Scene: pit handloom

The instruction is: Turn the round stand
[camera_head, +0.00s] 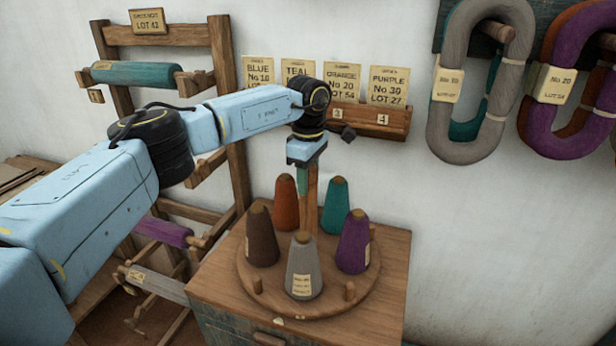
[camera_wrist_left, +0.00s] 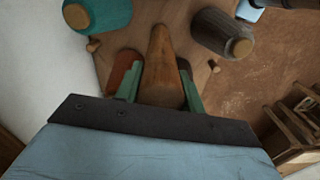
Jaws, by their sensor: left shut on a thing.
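The round stand (camera_head: 330,301) is a wooden disc on a cabinet, with cones of yarn standing around its edge. I see a brown cone (camera_head: 262,238), a grey cone (camera_head: 303,268), a purple cone (camera_head: 353,243), a teal cone (camera_head: 335,207) and an orange cone (camera_head: 286,204). My left gripper (camera_head: 305,186) reaches down over the middle of the stand. In the left wrist view its green fingers (camera_wrist_left: 160,90) are shut on a tapered wooden post (camera_wrist_left: 162,55). The post's lower part is partly hidden behind cones in the head view.
The wooden cabinet (camera_head: 385,262) stands against the white wall. A wall rack with yarn cards (camera_head: 390,87) is behind the stand. A wooden frame (camera_head: 232,100) with yarn rolls is at left. Grey and purple hanks (camera_head: 452,110) hang at upper right.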

